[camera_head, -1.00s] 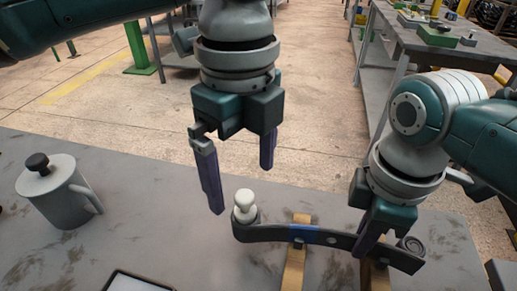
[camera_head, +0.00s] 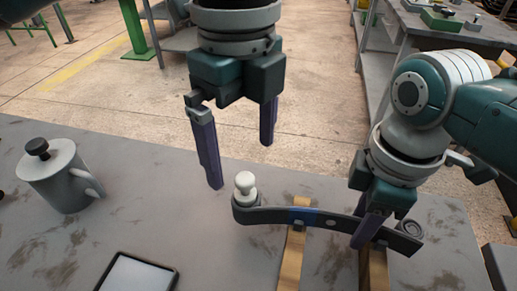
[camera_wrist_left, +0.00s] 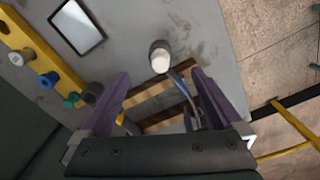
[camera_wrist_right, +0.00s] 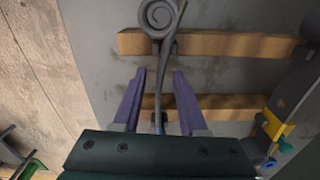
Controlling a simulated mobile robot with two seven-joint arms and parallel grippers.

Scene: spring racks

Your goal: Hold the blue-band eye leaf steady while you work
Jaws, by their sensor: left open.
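The blue-band eye leaf (camera_head: 275,215) is a dark, slightly curved strip lying across two wooden bars, its blue band (camera_head: 306,216) near the middle. My left gripper (camera_head: 241,165) is open and empty, above and beside the plug, which shows in the left wrist view (camera_wrist_left: 160,58).
A grey lidded mug (camera_head: 65,180) stands at the left. A dark-framed tablet (camera_head: 138,275) lies at the front. In the left wrist view a yellow rack (camera_wrist_left: 40,50) holds several coloured pegs. The grey table (camera_head: 130,210) between mug and leaf is clear.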

